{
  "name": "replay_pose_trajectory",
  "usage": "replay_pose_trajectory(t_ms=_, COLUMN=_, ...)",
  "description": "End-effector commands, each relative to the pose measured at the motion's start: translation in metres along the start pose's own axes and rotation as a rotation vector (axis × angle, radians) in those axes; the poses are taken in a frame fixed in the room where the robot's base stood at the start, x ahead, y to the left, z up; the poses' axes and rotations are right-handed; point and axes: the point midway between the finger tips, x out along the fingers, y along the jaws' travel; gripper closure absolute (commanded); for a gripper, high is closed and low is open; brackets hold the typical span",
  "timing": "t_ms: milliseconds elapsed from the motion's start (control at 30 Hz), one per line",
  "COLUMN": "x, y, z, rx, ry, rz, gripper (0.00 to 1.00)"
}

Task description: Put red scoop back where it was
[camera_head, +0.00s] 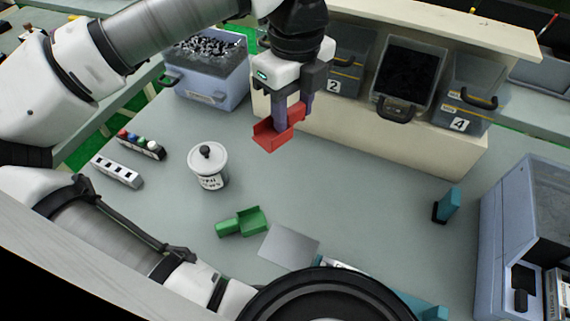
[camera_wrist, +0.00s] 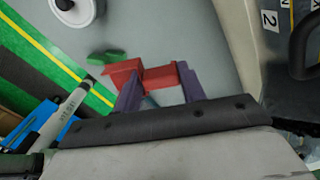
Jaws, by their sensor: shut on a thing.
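The red scoop (camera_head: 277,131) is held between the fingers of my gripper (camera_head: 291,108), in front of the cream shelf unit and above the grey table. It also shows in the wrist view (camera_wrist: 150,76), between the two purple fingers of my gripper (camera_wrist: 160,90). The gripper is shut on the scoop. The scoop looks apart from the table, but its exact height is hard to tell. A green scoop (camera_head: 242,221) lies on the table in front, next to a flat grey plate (camera_head: 288,246).
A white lidded jar (camera_head: 208,168) stands left of centre. Numbered bins (camera_head: 470,110) sit in the cream shelf unit (camera_head: 400,143). A teal holder (camera_head: 447,205) stands at right. The table's middle right is clear.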

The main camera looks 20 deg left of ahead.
Motion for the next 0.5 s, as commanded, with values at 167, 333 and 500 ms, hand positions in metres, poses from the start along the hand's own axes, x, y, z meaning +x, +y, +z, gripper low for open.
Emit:
replay_pose_trajectory(t_ms=167, x=0.048, y=0.000, z=-0.001, rx=0.003, ry=0.005, rz=0.000, gripper=0.83)
replay_pose_trajectory(t_ms=333, x=0.089, y=0.000, z=-0.001, rx=0.002, ry=0.005, rz=-0.001, gripper=0.83)
replay_pose_trajectory(t_ms=500, x=0.112, y=0.000, z=-0.001, rx=0.001, ry=0.002, rz=-0.001, gripper=0.83)
